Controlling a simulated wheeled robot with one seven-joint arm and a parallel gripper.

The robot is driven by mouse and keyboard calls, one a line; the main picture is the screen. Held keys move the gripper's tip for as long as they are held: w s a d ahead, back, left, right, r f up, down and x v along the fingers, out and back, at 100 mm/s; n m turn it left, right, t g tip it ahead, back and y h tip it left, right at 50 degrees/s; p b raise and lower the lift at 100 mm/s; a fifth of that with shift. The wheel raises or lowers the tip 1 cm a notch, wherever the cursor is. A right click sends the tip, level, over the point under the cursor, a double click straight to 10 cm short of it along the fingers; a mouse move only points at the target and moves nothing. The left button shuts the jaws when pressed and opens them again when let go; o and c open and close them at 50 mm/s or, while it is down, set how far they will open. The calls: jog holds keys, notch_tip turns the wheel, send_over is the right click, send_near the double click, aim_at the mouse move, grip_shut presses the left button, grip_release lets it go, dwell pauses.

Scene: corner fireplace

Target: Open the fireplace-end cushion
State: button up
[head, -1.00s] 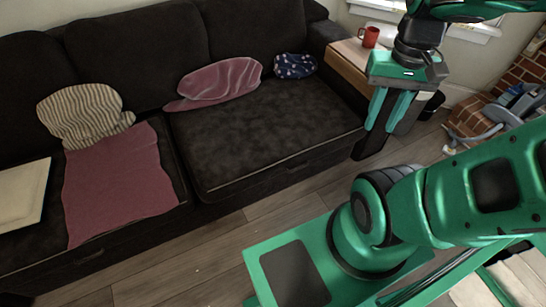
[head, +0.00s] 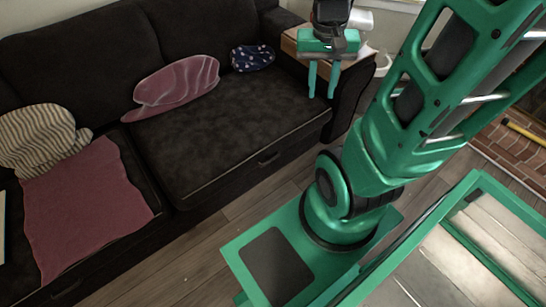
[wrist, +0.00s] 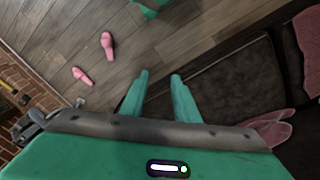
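The fireplace-end seat cushion (head: 225,115) of the dark sofa is the right-hand one, grey-black, lying flat and closed. A dark handle (head: 268,160) shows on the front panel below it. My gripper (head: 322,93) is above the right end of the sofa, beside the armrest, with its fingers pointing down. In the wrist view my gripper (wrist: 160,78) has its fingers apart with nothing between them. The dark sofa cushion (wrist: 235,85) lies to the right of the fingers there. I cannot tell whether the fingers touch the sofa.
A mauve pillow (head: 175,88) and a blue spotted pillow (head: 252,58) lie against the backrest. A mauve cloth (head: 85,205) covers part of the left seat. A wooden side table (head: 355,62) stands beyond the armrest. Pink slippers (wrist: 107,43) lie on the floor. Brick hearth (head: 510,145) is at right.

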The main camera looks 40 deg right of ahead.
jog(key=w+d+f+m, duration=0.2)
jog(key=w+d+f, duration=0.1)
jog(key=w+f, duration=0.6)
jog(key=m+t+y, duration=0.1)
jog(key=m+t, duration=0.1)
jog(key=m, duration=0.5)
send_over(272, 159)
jog(key=s, duration=0.2)
notch_tip(272, 159, down, 35)
jog(key=shift+w+a+f, duration=0.1)
jog(key=shift+w+f, duration=0.15)
jog(key=shift+f, duration=1.4)
jog(key=shift+w+d+f, duration=0.1)
jog(key=shift+w+f, duration=0.2)
jog(key=shift+f, duration=1.4)
jog(key=shift+w+a+f, duration=0.1)
jog(key=shift+w+f, duration=0.15)
jog(key=shift+f, duration=1.4)
